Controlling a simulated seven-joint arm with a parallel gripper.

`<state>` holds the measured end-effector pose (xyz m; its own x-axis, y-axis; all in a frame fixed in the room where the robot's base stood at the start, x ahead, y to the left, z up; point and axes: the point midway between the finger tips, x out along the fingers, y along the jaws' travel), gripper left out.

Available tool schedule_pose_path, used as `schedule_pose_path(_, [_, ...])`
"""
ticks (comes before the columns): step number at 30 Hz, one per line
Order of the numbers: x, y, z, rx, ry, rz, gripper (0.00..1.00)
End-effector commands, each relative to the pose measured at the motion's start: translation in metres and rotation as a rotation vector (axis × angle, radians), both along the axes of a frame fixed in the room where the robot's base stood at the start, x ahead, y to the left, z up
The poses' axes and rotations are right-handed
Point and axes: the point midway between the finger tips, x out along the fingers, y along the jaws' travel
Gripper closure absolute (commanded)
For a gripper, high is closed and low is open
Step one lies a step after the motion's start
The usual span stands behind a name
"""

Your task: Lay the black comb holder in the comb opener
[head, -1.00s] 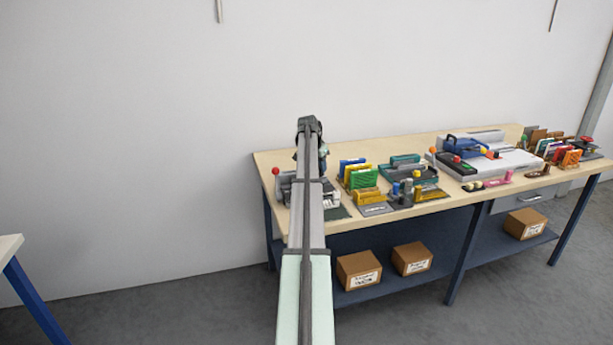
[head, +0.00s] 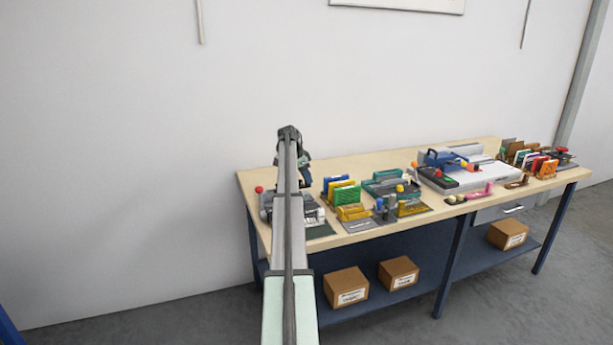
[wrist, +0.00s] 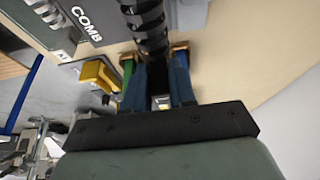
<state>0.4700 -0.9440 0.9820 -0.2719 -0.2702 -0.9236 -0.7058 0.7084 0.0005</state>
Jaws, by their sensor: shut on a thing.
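The black comb holder (wrist: 148,22) is a dark ribbed roll in the wrist view, running up to the top edge of the picture. My gripper (wrist: 155,58) is shut on it, with its blue fingers at either side. In the head view my gripper (head: 304,177) is above the left end of the bench, mostly behind my arm. A grey machine with a red knob (head: 259,189), apparently the comb opener (head: 311,214), stands below it, partly hidden by my arm. A grey surface lettered COMB (wrist: 88,22) is beside the held holder in the wrist view.
The wooden bench (head: 330,178) holds colored panels in a rack (head: 344,194), yellow blocks (head: 353,212), a teal device (head: 383,184) and a large white-and-blue machine (head: 470,170) further right. Bare bench top lies behind them. Cardboard boxes (head: 346,286) sit on the lower shelf.

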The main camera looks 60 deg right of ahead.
Motion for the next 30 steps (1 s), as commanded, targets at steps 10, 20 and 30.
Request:
schedule_pose_path(10, [0.0,0.0,-0.031,0.001,0.0,0.002,1.0])
schedule_pose_path(20, [0.0,0.0,-0.047,0.0,0.0,0.001,1.0])
schedule_pose_path(30, [0.0,0.0,-0.048,0.0,0.0,0.001,1.0])
